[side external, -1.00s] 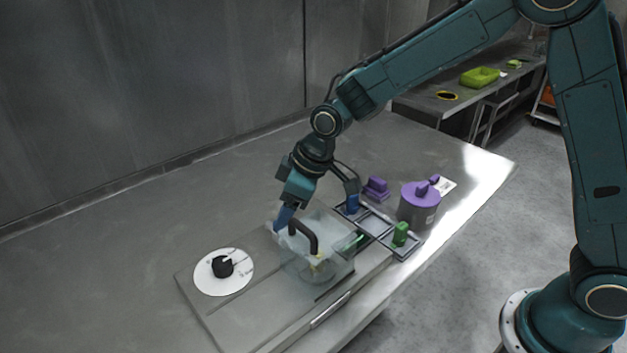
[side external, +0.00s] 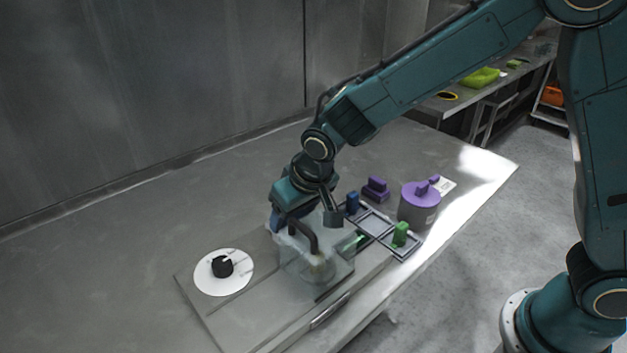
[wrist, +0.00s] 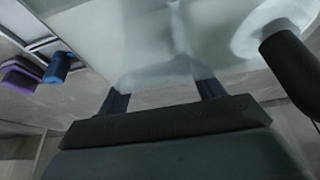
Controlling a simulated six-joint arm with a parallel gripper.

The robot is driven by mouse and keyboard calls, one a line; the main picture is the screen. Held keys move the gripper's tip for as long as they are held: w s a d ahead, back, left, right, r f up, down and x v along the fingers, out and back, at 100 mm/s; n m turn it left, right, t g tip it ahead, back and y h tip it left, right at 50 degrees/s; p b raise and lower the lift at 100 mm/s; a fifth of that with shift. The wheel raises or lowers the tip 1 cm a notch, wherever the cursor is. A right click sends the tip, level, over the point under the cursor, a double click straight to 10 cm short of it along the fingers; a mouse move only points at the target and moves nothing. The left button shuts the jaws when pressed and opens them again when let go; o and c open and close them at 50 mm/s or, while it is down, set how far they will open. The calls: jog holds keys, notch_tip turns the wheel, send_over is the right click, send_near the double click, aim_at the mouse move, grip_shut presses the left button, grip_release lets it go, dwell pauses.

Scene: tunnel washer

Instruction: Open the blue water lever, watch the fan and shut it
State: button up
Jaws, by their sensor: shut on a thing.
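In the side view my gripper (side external: 280,226) is down at the far left rim of a clear box (side external: 318,280), behind a dark curved spout (side external: 305,234). In the wrist view its two dark blue fingers (wrist: 163,94) stand apart at the near edge of the box (wrist: 130,40). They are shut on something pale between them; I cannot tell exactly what. I cannot make out a blue lever; it may be hidden by the gripper. The spout (wrist: 290,70) shows at the right of the wrist view, by a pale round ring (wrist: 262,22). I cannot make out a fan.
A black knob (side external: 222,266) on a white disc (side external: 238,285) lies left of the box. To its right are a blue block (side external: 352,203), a green block (side external: 400,233), purple blocks (side external: 375,189) and a grey pot with a purple lid (side external: 420,194). The bench at far left is clear.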

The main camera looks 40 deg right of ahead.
dwell(0.3)
jog(key=o, duration=1)
jog(key=shift+r, duration=0.1)
jog(key=v, duration=1.3)
jog(key=shift+s+r, duration=0.15)
jog(key=shift+r, duration=0.2)
jog(key=shift+s+d+r, duration=0.15)
jog(key=shift+d+r, duration=0.05)
jog(key=shift+d, duration=0.2)
jog(key=s+d+r, duration=0.4)
jog(key=s+d, duration=0.5)
jog(key=d, duration=0.1)
jog(key=s+d+f+t, duration=0.1)
jog(key=s+d, duration=0.5)
jog(key=s, duration=0.6)
jog(key=shift+d+f, duration=0.15)
jog(key=shift+f, duration=0.15)
